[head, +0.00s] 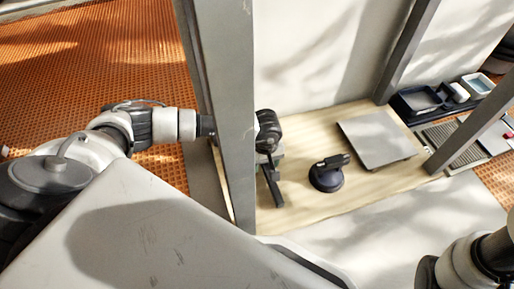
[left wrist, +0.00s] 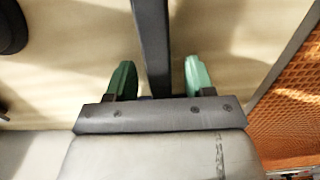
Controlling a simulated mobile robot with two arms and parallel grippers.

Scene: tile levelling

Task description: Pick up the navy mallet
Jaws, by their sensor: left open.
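A long, straight dark bar (head: 273,186), which looks like the navy mallet's handle, lies on the pale wooden board (head: 385,190). In the left wrist view the bar (left wrist: 152,35) runs between my left gripper's two green fingers, with a gap on each side. My left gripper (left wrist: 160,75) is open around it and not shut on it. In the head view the left gripper (head: 270,153) is over the bar's far end, just right of the grey post. The mallet's head cannot be made out. My right gripper is out of view.
A dark suction cup with a handle (head: 327,176) stands right of the bar. A grey square tile (head: 376,139) lies behind it. Grey posts (head: 230,110) rise close to my left arm. Dark trays (head: 421,101) stand at the far right.

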